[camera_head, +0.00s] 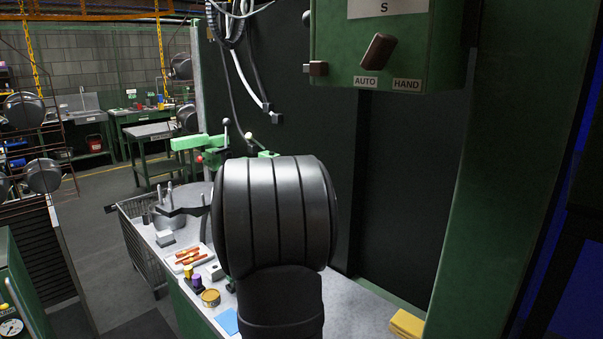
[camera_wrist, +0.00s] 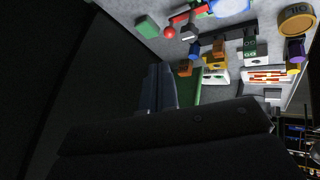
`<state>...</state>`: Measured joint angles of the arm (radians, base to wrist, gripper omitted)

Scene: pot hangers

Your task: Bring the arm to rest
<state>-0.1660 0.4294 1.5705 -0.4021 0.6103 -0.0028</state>
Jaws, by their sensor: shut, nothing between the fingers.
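My own thick black arm link fills the middle of the head view and hides part of the bench behind it. In the wrist view, the narrow dark fingers of my gripper (camera_wrist: 158,88) lie close together beyond the black wrist body. They are shut with nothing held, and appear apart from the bench items. I cannot make out the gripper clearly in the head view.
The grey bench (camera_head: 365,312) carries a white tray (camera_head: 189,258), a tan tin (camera_head: 210,297), a blue sheet (camera_head: 228,321) and a yellow block (camera_head: 406,323). A green control box (camera_head: 445,60) hangs upper right. Pots (camera_head: 43,175) hang at left.

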